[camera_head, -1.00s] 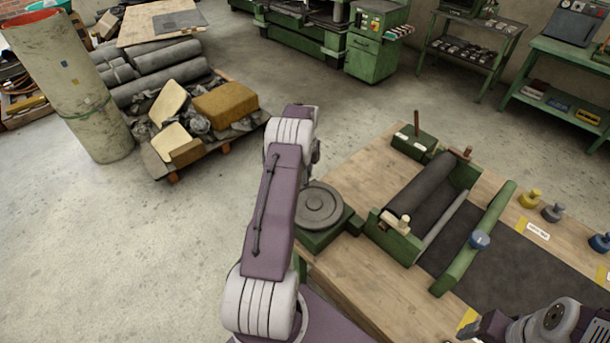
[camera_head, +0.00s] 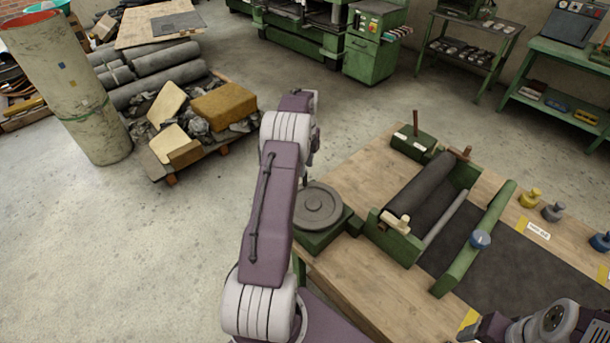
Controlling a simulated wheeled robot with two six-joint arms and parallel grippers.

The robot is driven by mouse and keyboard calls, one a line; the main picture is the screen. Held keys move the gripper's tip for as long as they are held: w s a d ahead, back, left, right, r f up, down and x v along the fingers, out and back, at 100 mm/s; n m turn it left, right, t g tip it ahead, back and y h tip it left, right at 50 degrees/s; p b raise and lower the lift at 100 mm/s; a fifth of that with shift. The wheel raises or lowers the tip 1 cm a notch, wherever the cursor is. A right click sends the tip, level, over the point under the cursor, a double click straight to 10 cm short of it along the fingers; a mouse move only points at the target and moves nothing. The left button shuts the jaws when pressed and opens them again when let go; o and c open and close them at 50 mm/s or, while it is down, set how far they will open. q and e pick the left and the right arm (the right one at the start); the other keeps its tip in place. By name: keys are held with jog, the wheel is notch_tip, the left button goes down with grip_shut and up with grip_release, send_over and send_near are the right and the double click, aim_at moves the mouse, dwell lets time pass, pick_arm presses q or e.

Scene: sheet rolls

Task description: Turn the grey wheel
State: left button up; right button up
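The grey wheel (camera_head: 318,207) is a flat round disc with a raised hub. It lies on a green base (camera_head: 322,239) at the left corner of the wooden table, and its left edge is close to my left arm in the picture. My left gripper (camera_head: 309,160) is mostly hidden behind my own arm. The little that shows of it is above and beyond the wheel in the picture, apart from the disc. Its fingers cannot be made out. My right arm shows at the lower right edge, but its gripper cannot be made out there.
On the wooden table (camera_head: 345,277), a dark roller (camera_head: 420,192) sits in a green frame right of the wheel. A loaded pallet (camera_head: 160,166) stands on the floor at left.

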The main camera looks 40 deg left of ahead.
pick_arm(q)
jog(key=shift+r, duration=2.25)
jog(key=shift+d, duration=0.1)
